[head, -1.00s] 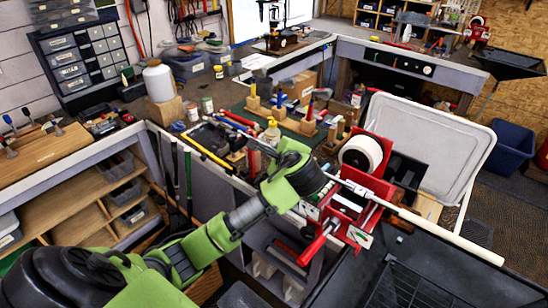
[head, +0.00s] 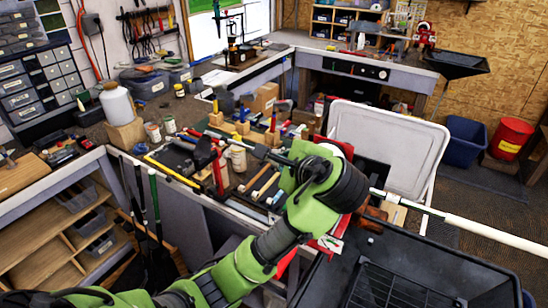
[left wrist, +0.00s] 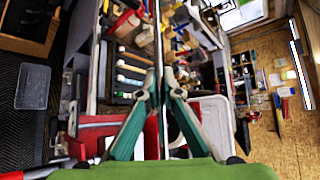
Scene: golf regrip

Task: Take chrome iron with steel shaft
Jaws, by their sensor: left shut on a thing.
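My left gripper (left wrist: 158,75) shows in the left wrist view with its two green fingers closed together on a thin dark-and-silver shaft (left wrist: 158,35). In the head view my wrist hides the fingertips. A long rod runs in line with the gripper there: a pale, whitish part (head: 480,230) reaches down to the right edge, and a dark part (head: 262,153) shows on the upper left. It looks like one golf club held across the bench, but no club head is clearly seen. My right gripper is not in view.
The bench holds many tools and bottles. A blue bin (head: 463,143) stands at the right on open floor.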

